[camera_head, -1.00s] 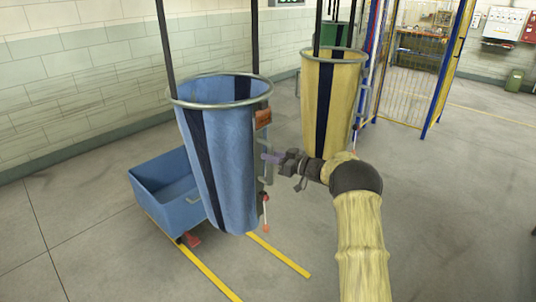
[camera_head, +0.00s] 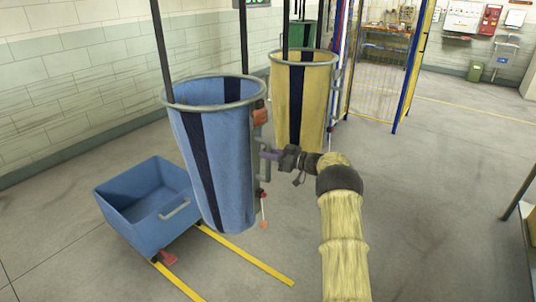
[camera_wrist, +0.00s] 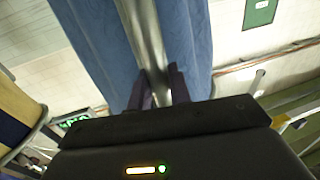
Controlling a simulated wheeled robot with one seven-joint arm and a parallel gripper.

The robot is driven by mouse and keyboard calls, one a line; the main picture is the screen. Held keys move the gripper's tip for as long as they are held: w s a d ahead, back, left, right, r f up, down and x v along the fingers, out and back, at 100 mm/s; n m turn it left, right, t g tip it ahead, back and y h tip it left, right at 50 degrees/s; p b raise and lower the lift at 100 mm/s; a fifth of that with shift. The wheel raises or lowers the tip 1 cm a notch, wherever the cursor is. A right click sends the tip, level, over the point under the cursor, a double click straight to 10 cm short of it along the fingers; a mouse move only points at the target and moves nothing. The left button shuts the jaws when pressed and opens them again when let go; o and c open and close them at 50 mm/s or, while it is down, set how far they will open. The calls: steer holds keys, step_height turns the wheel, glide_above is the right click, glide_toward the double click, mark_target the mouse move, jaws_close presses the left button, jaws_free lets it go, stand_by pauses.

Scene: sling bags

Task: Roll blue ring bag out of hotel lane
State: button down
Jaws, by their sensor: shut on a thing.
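The blue ring bag (camera_head: 232,150) hangs upright from dark straps, with a grey metal ring at its top and a dark stripe down its side. My gripper (camera_head: 266,155) is at its right side, shut on the grey upright handle tube. In the wrist view, two dark purple fingers (camera_wrist: 158,88) close around the grey tube (camera_wrist: 147,40), with the blue cloth (camera_wrist: 95,35) behind. Yellow floor lines (camera_head: 245,255) run beneath and in front of the bag.
A yellow ring bag (camera_head: 315,108) hangs close behind on the right, before a blue-and-yellow framed mesh gate (camera_head: 378,90). Open floor lies right; a dark post (camera_head: 517,195) stands at the right edge.

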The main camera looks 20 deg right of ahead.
steer(key=shift+w+a+r, duration=0.1)
steer(key=shift+a+r, duration=0.1)
steer(key=shift+a, duration=0.05)
steer(key=c, duration=1.4)
jaws_free()
steer(key=shift+c, duration=0.2)
steer(key=shift+o, duration=0.5)
steer(key=shift+w+a+f, duration=0.1)
steer(key=shift+w+f, duration=0.05)
steer(key=b+v, duration=0.3)
steer(key=v, duration=1.5)
steer(key=shift+w, duration=0.2)
